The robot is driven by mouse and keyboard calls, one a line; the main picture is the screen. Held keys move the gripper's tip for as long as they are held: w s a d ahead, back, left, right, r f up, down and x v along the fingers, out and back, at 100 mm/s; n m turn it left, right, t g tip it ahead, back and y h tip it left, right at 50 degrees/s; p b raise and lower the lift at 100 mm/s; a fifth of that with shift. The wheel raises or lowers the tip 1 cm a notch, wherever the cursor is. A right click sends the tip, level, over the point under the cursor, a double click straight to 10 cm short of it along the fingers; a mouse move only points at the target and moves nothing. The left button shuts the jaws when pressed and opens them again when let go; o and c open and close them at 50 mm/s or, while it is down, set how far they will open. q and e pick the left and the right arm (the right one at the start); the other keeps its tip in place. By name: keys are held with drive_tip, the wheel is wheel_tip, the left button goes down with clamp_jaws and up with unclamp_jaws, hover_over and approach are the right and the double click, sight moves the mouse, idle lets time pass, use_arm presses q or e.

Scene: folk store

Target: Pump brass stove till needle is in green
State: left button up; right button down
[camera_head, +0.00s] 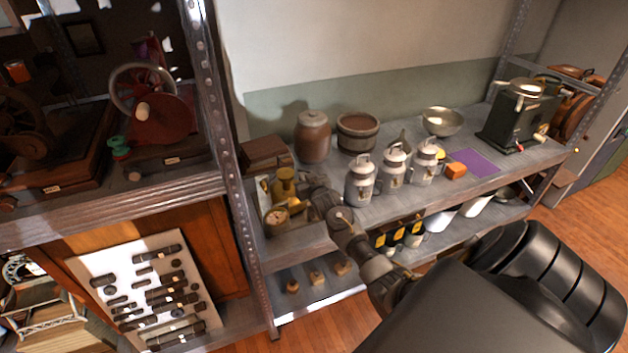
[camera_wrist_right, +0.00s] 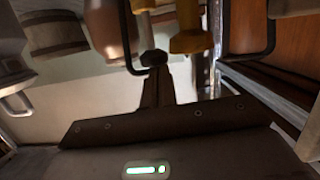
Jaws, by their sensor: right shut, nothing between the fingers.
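The brass stove (camera_head: 284,185) stands near the left end of the upper grey shelf. A round gauge (camera_head: 276,217) with a pale face sits at its front; its needle is too small to read. My right gripper (camera_head: 312,192) is just right of the stove, at about its height. In the right wrist view the fingers (camera_wrist_right: 155,72) are shut and empty. A dark knob (camera_wrist_right: 153,58) shows right at their tips; I cannot tell whether they touch it. Yellow brass parts of the stove (camera_wrist_right: 191,38) show just beyond. My left gripper is not in view.
Several milk cans (camera_head: 361,182) stand close right of my gripper. A brown jar (camera_head: 312,137), a wooden tub (camera_head: 357,133) and a wooden box (camera_head: 265,153) are behind. A metal shelf post (camera_head: 238,190) rises close left of the stove. A purple mat (camera_head: 476,162) lies farther right.

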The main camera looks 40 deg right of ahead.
use_arm(q)
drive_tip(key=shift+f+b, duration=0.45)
drive_tip(key=shift+b, duration=0.75)
use_arm(e)
drive_tip(key=r+v, duration=0.1)
drive_tip(key=v, duration=0.9)
drive_tip(key=shift+r, duration=0.1)
use_arm(q)
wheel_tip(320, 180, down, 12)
drive_tip(key=b, duration=1.2)
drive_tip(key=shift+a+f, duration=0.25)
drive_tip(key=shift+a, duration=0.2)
use_arm(e)
drive_tip(key=r, duration=0.3)
drive_tip(key=shift+s+d+r+m, duration=0.25)
drive_tip(key=shift+s+d+m, duration=0.1)
drive_tip(key=shift+m, duration=0.05)
